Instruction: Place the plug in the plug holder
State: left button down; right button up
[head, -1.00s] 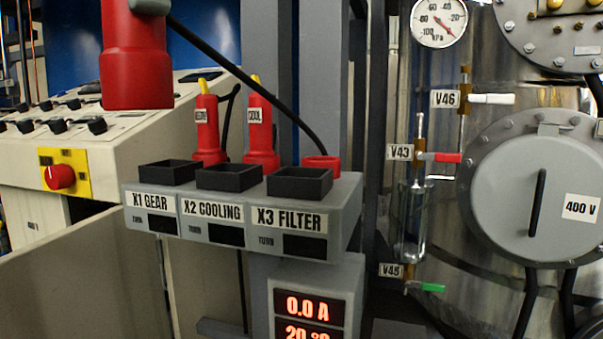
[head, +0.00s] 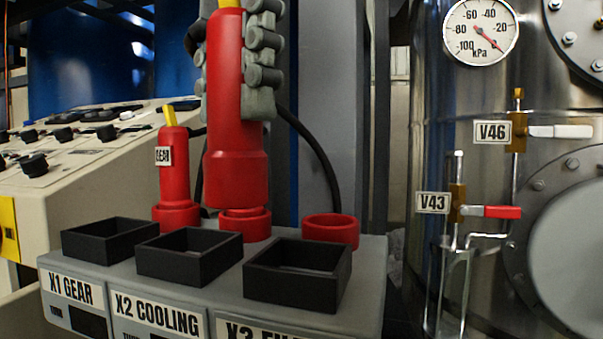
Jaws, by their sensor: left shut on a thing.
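My left gripper (head: 236,65) comes in at the top centre, its grey fingers shut around a red plug (head: 236,145) with a yellow top. The plug is upright, its wide end down. It overlaps a red ring-shaped holder (head: 245,225) in the picture; I cannot tell whether they touch. The plug labelled COOL, behind it, is hidden. Another red plug (head: 175,185) with a GEAR label stands in a red holder to the left. A red plug holder (head: 330,231) at the right has no plug in it. My right gripper is not in view.
Three black square sockets, X1 GEAR (head: 68,245), X2 COOLING (head: 148,265) and X3 FILTER (head: 257,293), stand in front of the holders on a grey panel (head: 365,290). A black cable (head: 318,150) hangs behind the right holder. A steel vessel with valves and a gauge (head: 480,32) stands at right.

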pick_arm(q)
jog(key=shift+w+d+f, duration=0.2)
jog(key=shift+d+f, duration=0.65)
jog(key=shift+f, duration=0.3)
jog(key=shift+w+d+f, duration=0.25)
jog(key=shift+d+f, duration=0.55)
jog(key=shift+f, duration=0.35)
jog(key=shift+w+d+f, duration=0.2)
jog(key=shift+d+f, duration=0.65)
jog(key=shift+f, duration=0.3)
jog(key=shift+f, duration=0.1)
jog(key=c, duration=1)
grip_release()
jog(key=shift+c, duration=0.2)
